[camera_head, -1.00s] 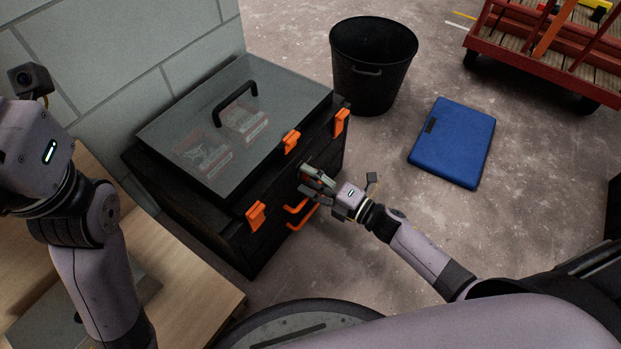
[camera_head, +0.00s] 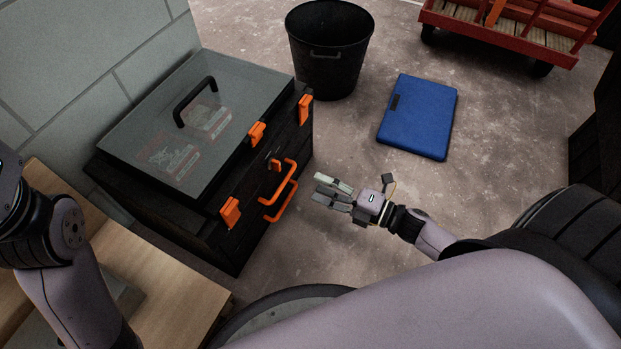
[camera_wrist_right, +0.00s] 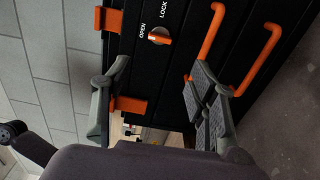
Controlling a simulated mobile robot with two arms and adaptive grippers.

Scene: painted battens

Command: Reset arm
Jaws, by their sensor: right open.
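My right gripper (camera_head: 319,188) is open and empty in the head view, to the right of the black toolbox (camera_head: 225,243) and apart from its orange handle (camera_head: 280,192). In the right wrist view its open fingers (camera_wrist_right: 158,70) point toward the toolbox front, where an orange knob (camera_wrist_right: 158,40) sits by the words OPEN and LOCK. My left arm stands at the left edge of the head view. Its gripper is outside the picture.
The toolbox has a clear lid (camera_head: 235,95) with a black carry handle. A black bucket (camera_head: 330,70) and a blue case (camera_head: 418,115) are on the floor behind. A red cart (camera_head: 500,38) stands at the back right. A wooden surface (camera_head: 165,295) is at lower left.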

